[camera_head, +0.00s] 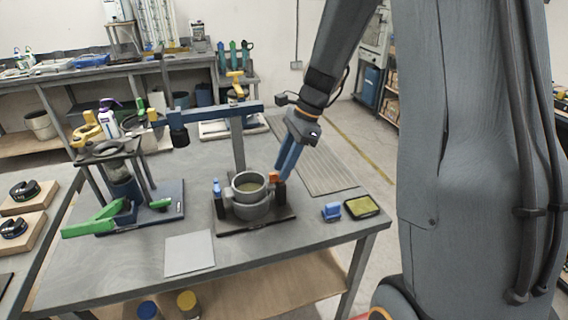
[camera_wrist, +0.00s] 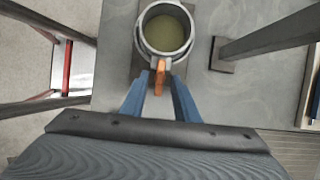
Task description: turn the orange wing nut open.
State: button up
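The orange wing nut (camera_head: 274,177) is on the right side of a grey round cup-like fixture (camera_head: 250,198) that stands on a dark base plate. In the wrist view the orange wing nut (camera_wrist: 160,77) sticks out from the rim of the fixture (camera_wrist: 166,30) toward me. My gripper (camera_head: 281,169) has two blue fingers and comes down from the upper right. In the wrist view its fingers (camera_wrist: 160,86) lie either side of the nut, with a gap on each side. The gripper is open. Whether a fingertip touches the fixture I cannot tell.
A blue-capped post (camera_head: 217,187) stands left of the fixture. A grey post with a horizontal arm (camera_head: 238,140) rises behind it. A green-handled clamp stand (camera_head: 100,218) is at left. A small blue block (camera_head: 331,212) and a yellow-topped tray (camera_head: 362,207) lie at right.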

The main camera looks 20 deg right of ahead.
grip_shut()
jog(key=shift+n, duration=0.4)
jog(key=n, duration=0.1)
jog(key=n+g+p, duration=0.1)
jog(key=shift+w+a+n, duration=0.1)
jog(key=shift+w+n, duration=0.1)
jog(key=shift+n, duration=0.2)
jog(key=n, duration=0.2)
jog(key=n+g+p, duration=0.1)
jog(key=shift+w+a+n+g+h, duration=0.1)
jog(key=shift+w+n+g+h, duration=0.1)
jog(key=shift+n+g+h, duration=0.15)
jog(key=n+h, duration=0.1)
jog(key=n, duration=0.1)
jog(key=n+g, duration=0.1)
jog(key=n, duration=0.2)
jog(key=shift+w+a+n+g+h, duration=0.15)
jog(key=shift+a+n+g+h, duration=0.1)
jog(key=shift+h, duration=0.1)
jog(key=n+h, duration=0.1)
jog(key=n, duration=0.1)
jog(key=n+h, duration=0.1)
jog(key=n, duration=0.2)
jog(key=shift+w+a+p, duration=0.1)
jog(key=shift+a+p, duration=0.1)
jog(key=shift+p, duration=0.1)
